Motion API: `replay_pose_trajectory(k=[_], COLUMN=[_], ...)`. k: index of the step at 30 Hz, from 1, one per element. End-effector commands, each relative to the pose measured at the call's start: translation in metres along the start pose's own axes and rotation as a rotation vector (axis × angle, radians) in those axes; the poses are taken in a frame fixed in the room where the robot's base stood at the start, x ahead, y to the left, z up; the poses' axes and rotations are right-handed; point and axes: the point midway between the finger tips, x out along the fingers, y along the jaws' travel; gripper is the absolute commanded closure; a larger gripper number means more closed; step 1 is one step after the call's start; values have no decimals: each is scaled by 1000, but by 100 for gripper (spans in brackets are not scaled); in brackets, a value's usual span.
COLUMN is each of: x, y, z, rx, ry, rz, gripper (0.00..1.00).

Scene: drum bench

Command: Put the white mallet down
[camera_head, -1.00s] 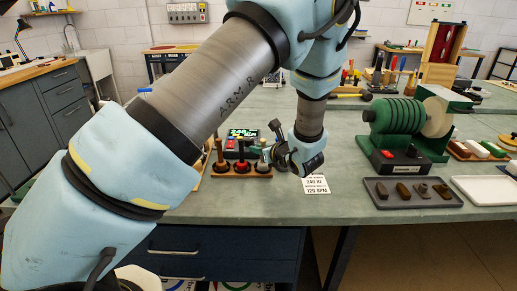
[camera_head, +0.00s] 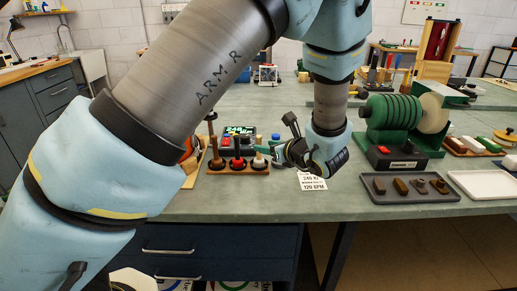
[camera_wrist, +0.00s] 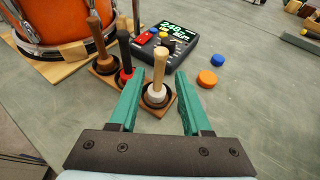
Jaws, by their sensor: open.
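The white mallet (camera_wrist: 156,94) stands upright, head down, in the right-hand hole of a small wooden rack (camera_wrist: 103,67), with its pale wooden handle pointing up. It also shows in the head view (camera_head: 259,161), at the right end of the rack. My gripper (camera_wrist: 158,79) is open. In the wrist view its green fingers are on either side of the mallet, with a visible gap to each side, and the jaws hold nothing. In the head view my gripper is just right of the rack.
A red mallet (camera_wrist: 127,75) and a brown mallet (camera_wrist: 106,60) stand in the same rack. A meter (camera_wrist: 175,42) sits behind it, and an orange drum (camera_wrist: 50,21) is at the left. Orange (camera_wrist: 207,78) and blue (camera_wrist: 217,60) caps lie on open bench to the right.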

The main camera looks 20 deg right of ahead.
Motion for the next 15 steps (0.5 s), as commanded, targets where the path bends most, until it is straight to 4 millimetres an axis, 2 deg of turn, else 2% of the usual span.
replay_pose_trajectory(k=[3,6,15], x=[-21,-33,-42], y=[0,0,1], z=[-2,-1,0], rx=[1,0,1], ry=[1,-1,0], rz=[-3,-2,2], gripper=[52,52,52])
